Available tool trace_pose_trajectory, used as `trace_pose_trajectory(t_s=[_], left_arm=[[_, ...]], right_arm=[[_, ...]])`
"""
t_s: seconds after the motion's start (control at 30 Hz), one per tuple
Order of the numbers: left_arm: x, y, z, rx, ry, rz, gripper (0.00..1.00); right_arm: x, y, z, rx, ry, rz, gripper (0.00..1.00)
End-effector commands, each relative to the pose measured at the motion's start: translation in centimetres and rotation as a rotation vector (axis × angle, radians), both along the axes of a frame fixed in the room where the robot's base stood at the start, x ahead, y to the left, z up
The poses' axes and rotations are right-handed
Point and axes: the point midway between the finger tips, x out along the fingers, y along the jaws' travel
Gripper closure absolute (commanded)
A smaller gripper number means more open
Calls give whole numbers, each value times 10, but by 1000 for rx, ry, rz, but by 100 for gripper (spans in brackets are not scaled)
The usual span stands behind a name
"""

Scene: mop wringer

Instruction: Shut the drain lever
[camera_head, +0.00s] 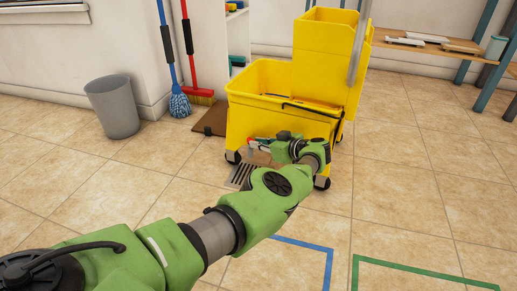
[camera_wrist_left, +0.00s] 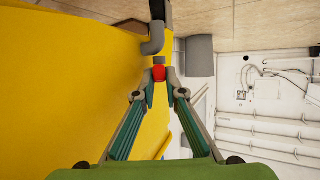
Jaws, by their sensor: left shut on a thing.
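The yellow mop bucket (camera_head: 250,122) with its wringer (camera_head: 323,55) stands on the tiled floor. My left gripper (camera_head: 258,143) is low against the bucket's near side. In the left wrist view my left gripper (camera_wrist_left: 160,80) is shut on the red drain lever (camera_wrist_left: 159,73), whose red end sits between the fingertips. A grey bent spout (camera_wrist_left: 153,46) shows just beyond it, beside the yellow wall. The rest of the lever is hidden by the fingers and the spout. My right gripper is not in view.
A floor grate (camera_head: 240,176) lies by the bucket's lower left. A grey bin (camera_head: 113,107), a blue mop (camera_head: 178,100) and a red broom (camera_head: 199,96) stand at the left wall. Blue (camera_head: 329,262) and green (camera_head: 420,272) lines mark the clear floor in front.

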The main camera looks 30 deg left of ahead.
Motion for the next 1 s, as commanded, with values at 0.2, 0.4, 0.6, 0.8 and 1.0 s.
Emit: trace_pose_trajectory(t_s=[0.2, 0.4, 0.6, 0.8, 1.0], left_arm=[[-1, 1, -1, -1, 0, 8, 100], [-1, 1, 0, -1, 1, 9, 100], [-1, 1, 0, -1, 0, 8, 72], [0, 0, 0, 0, 0, 5, 72], [-2, 0, 2, 0, 1, -7, 72]], right_arm=[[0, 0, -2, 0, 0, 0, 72], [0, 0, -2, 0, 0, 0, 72], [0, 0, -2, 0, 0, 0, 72], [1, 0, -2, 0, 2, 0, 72], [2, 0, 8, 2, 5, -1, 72]])
